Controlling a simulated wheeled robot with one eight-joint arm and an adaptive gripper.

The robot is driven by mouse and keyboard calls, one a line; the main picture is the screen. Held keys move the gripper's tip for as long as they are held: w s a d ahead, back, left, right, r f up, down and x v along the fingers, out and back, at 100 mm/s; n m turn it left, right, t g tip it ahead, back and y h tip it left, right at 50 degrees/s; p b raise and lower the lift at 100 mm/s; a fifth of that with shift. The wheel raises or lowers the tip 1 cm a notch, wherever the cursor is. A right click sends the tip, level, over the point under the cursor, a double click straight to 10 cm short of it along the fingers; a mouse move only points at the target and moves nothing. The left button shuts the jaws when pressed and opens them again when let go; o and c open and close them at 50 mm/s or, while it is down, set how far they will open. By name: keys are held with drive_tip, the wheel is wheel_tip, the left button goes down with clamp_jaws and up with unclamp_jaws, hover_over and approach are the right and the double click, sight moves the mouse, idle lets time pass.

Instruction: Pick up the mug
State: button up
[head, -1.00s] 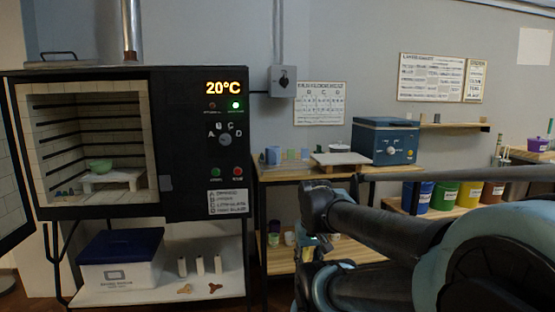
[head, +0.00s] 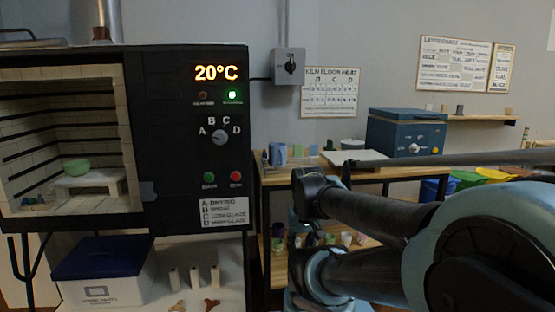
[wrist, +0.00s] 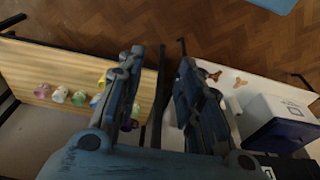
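A blue mug (head: 277,155) with a handle stands on the wooden table (head: 300,176), near its left end in the head view. The kiln stands to its left. In the wrist view my gripper (wrist: 162,62) points down with its two fingers wide apart and nothing between them. It hangs over the gap between the wooden lower shelf (wrist: 38,72) and the kiln's white lower shelf (wrist: 268,88). The blue mug cannot be made out in the wrist view. My arm shows in the head view, but its fingers cannot be made out there.
Several small cups (wrist: 58,95) stand on the wooden lower shelf. The open kiln (head: 150,140) holds a green bowl (head: 76,165). A lidded white box (head: 105,290) sits below it. A blue box (head: 405,133) and a white slab (head: 350,158) are on the table.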

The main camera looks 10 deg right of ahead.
drive_tip(key=shift+o, duration=1.4)
drive_tip(key=o, duration=0.9)
wheel_tip(320, 180, up, 2)
drive_tip(key=shift+a+r, duration=0.15)
drive_tip(key=shift+o, duration=0.5)
drive_tip(key=w+r+n+y, duration=0.1)
drive_tip(key=w+r+n, duration=0.3)
drive_tip(key=w+r, duration=1.3)
drive_tip(key=shift+a+r+n+y, duration=0.2)
drive_tip(key=shift+r+n+y, duration=0.1)
drive_tip(key=shift+r, duration=0.25)
wheel_tip(320, 180, up, 14)
drive_tip(key=n+y, duration=0.2)
drive_tip(key=n, duration=0.3)
hover_over(276, 154)
drive_tip(key=d, duration=0.5)
drive_tip(key=shift+t, duration=0.3)
drive_tip(key=x, duration=1.1)
drive_tip(key=shift+w+a+f, duration=0.2)
drive_tip(key=shift+w+f, duration=0.1)
drive_tip(key=shift+w, duration=0.05)
drive_tip(key=shift+d+x, duration=0.15)
drive_tip(key=shift+x, duration=0.8)
drive_tip(key=shift+d+x, duration=0.2)
drive_tip(key=shift+x, duration=0.7)
drive_tip(key=shift+d+x, duration=0.15)
drive_tip(key=shift+x, duration=0.8)
